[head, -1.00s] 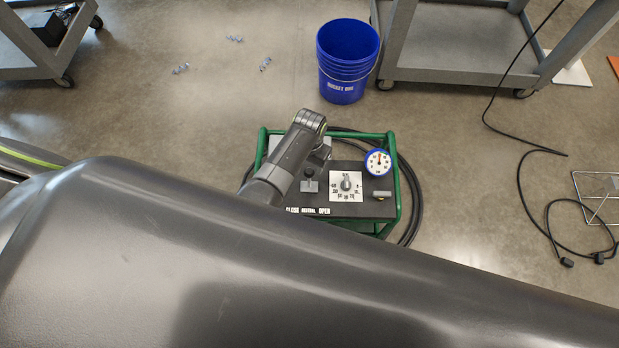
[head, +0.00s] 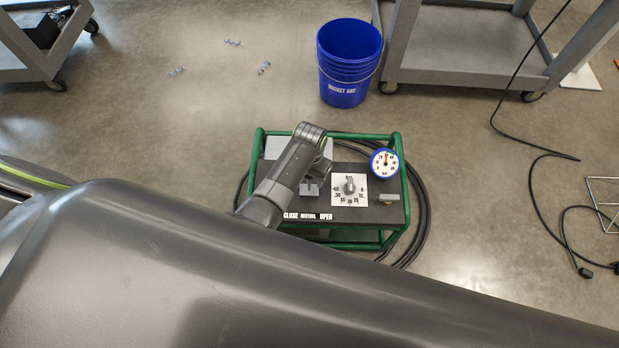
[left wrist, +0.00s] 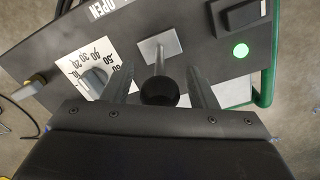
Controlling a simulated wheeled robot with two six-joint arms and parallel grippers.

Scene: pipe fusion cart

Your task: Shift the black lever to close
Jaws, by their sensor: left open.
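The black lever (left wrist: 158,90) has a round black knob on a metal stem, rising from a light plate on the control panel. In the left wrist view, my left gripper (left wrist: 160,90) is open, with one finger on each side of the knob and a gap on both sides. In the head view, my left gripper (head: 322,172) is over the lever's plate (head: 309,189) and hides the knob. The labels CLOSE, NEUTRAL and OPEN (head: 308,217) run along the panel's near edge, CLOSE at left. My right gripper is not in view.
A dial (head: 349,187) and a round blue-rimmed gauge (head: 384,163) are right of the lever. A green frame (head: 402,190) surrounds the panel. A lit green button (left wrist: 241,50) shows in the wrist view. A blue bucket (head: 348,75) stands behind the cart.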

